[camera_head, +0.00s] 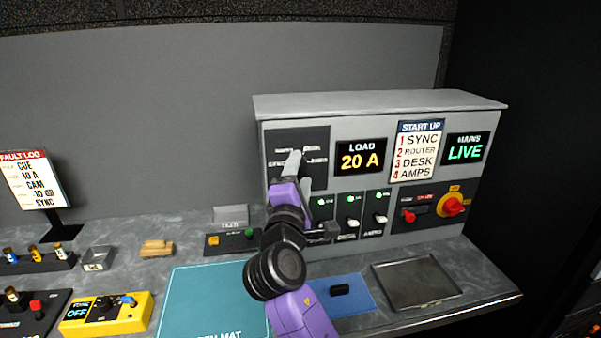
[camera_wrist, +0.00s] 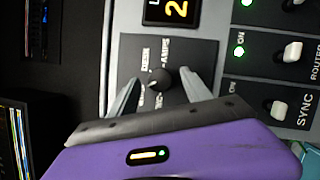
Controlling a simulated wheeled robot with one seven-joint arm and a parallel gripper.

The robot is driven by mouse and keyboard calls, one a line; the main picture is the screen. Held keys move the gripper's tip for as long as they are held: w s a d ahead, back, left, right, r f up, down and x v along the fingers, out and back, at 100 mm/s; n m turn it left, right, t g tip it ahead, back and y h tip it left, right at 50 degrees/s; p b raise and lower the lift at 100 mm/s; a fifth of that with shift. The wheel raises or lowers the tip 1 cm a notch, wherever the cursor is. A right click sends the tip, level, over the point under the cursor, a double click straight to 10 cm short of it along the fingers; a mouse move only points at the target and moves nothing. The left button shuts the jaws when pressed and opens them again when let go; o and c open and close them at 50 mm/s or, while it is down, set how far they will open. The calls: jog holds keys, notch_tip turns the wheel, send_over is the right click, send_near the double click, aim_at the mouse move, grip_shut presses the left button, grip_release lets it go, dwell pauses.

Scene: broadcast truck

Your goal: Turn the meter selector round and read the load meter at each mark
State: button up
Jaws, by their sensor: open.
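The meter selector is a small dark knob (camera_wrist: 158,79) on a dark square panel (camera_head: 315,141) at the console's left. In the wrist view it lies between the fingers of my gripper (camera_wrist: 159,77), which is open, one finger on each side. Whether they touch it I cannot tell. Small white labels surround the knob; its pointer direction is unclear. In the head view, my gripper (camera_head: 300,163) is in front of the panel and hides the knob. The load meter (camera_head: 361,157) reads 20 A in yellow; only part of it (camera_wrist: 170,10) shows in the wrist view.
Switches with green lamps (camera_head: 351,213) sit close to the right of my gripper. A red rotary handle (camera_head: 453,207) and a MAINS LIVE display (camera_head: 465,148) are farther right. A teal mat (camera_head: 205,297), a blue mat and a metal tray (camera_head: 416,283) lie on the counter below.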

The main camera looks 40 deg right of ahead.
jog(key=b+v, duration=0.1)
jog(key=v, duration=0.5)
jog(key=shift+s+a, duration=0.2)
jog(key=shift+a, duration=0.1)
jog(key=shift+f, duration=0.15)
jog(key=w+a+f+t+y, duration=0.1)
jog(key=w+a+t+y, duration=0.2)
jog(key=a+t+y, duration=0.4)
jog(key=s+a+f+m+y, duration=0.3)
jog(key=s+a+f+y, duration=0.4)
jog(key=s+a+f, duration=0.25)
jog(key=s+a+f+m+g+y, duration=0.1)
jog(key=s+f, duration=0.4)
jog(key=s, duration=0.9)
jog(key=s+a+f+m+g+y, duration=0.1)
jog(key=s+f+m, duration=0.4)
jog(key=s, duration=1)
jog(key=shift+f+m+g, duration=0.2)
jog(key=shift+m+g, duration=0.5)
jog(key=shift+g, duration=0.2)
